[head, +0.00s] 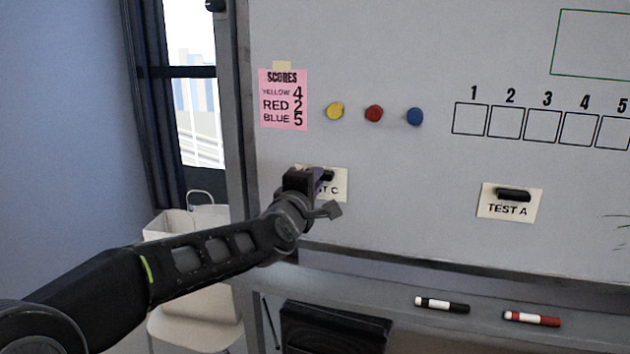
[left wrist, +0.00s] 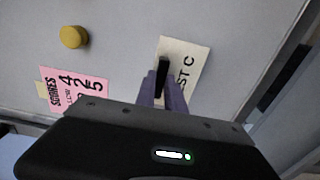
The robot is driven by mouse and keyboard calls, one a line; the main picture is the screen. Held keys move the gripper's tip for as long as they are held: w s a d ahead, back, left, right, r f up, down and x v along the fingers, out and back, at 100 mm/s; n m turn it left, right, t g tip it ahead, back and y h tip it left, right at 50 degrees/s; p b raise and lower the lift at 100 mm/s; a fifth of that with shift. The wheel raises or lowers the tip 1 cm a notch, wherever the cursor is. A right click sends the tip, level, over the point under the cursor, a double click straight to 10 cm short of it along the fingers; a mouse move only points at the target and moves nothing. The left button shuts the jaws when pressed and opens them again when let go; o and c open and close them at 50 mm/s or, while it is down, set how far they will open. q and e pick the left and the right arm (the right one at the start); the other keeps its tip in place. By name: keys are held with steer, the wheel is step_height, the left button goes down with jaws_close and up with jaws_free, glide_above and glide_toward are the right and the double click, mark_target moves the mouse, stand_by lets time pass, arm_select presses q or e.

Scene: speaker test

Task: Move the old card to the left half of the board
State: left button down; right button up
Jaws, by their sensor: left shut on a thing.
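The whiteboard (head: 400,225) fills the right of the head view. A cream card reading "TEST C", its first letters hidden (head: 339,186), is at the board's lower left, flat against or very close to it. My left gripper (head: 322,178) covers the card's left part. In the left wrist view the same card (left wrist: 188,62) shows a black handle (left wrist: 162,75) between the purple fingers of my left gripper (left wrist: 162,92), which is shut on it. Another card, "TEST A" (head: 508,209), with its own black handle (head: 513,194), is further right. My right gripper is out of view.
A pink scores sheet (head: 284,112) and yellow (head: 335,111), red (head: 374,113) and blue (head: 415,116) magnets are above. Numbered boxes (head: 505,120) are upper right. Black (head: 442,305) and red (head: 532,318) markers lie on the ledge. Bare board separates the cards.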

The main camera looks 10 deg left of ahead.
arm_select(q)
steer(key=shift+w, duration=0.45)
stand_by(0.5)
steer(key=c, duration=0.9)
jaws_free()
steer(key=shift+c, duration=0.2)
steer(key=shift+s, duration=0.2)
steer(key=s+b, duration=0.1)
steer(key=s, duration=0.5)
steer(key=shift+s+a+b, duration=0.2)
steer(key=shift+s+b, duration=0.2)
